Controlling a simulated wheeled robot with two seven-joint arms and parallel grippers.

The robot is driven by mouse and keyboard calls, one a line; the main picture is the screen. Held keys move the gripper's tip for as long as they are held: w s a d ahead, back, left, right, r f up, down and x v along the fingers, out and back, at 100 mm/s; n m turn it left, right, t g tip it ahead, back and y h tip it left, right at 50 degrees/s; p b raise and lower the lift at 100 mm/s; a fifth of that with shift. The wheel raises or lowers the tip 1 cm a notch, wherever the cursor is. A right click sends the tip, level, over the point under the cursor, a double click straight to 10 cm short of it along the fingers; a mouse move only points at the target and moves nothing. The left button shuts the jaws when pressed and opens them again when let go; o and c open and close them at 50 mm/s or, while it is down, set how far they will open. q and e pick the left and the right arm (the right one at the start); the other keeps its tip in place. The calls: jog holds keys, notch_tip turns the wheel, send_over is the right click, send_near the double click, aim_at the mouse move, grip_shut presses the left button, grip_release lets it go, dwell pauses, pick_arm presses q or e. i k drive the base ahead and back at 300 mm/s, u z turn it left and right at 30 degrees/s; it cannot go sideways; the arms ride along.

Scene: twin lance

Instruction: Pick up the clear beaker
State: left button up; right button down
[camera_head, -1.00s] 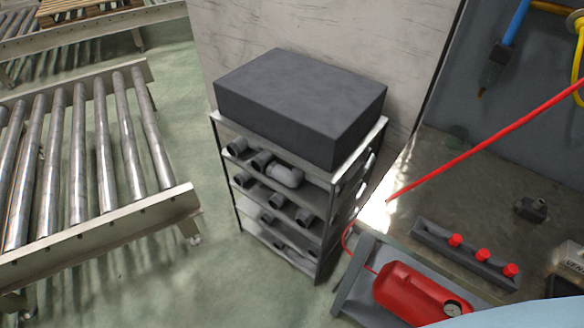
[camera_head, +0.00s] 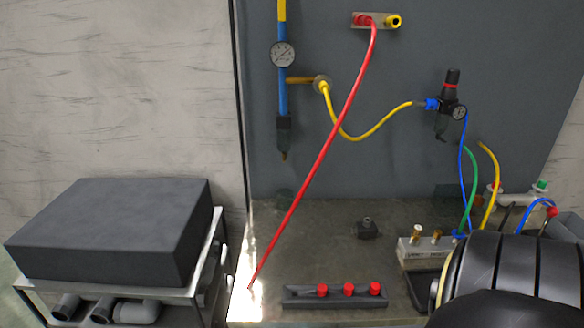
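I see no clear beaker in the head view. Neither gripper shows. A large black rounded part with a cream ring fills the lower right corner, probably a link of my arm, and it hides part of the bench there.
A grey workbench (camera_head: 330,235) stands before a dark panel (camera_head: 225,60) with hoses. A red hose (camera_head: 318,165) slants down to a bright patch. A dark rack (camera_head: 335,296) with red caps and a valve block (camera_head: 425,250) are on the bench. A dark box (camera_head: 110,230) tops a pipe shelf (camera_head: 215,250).

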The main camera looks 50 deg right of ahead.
aim_at(285, 196)
jog(key=z, duration=1.6)
jog(key=k, duration=0.5)
jog(key=u, duration=0.9)
jog(key=i, duration=0.7)
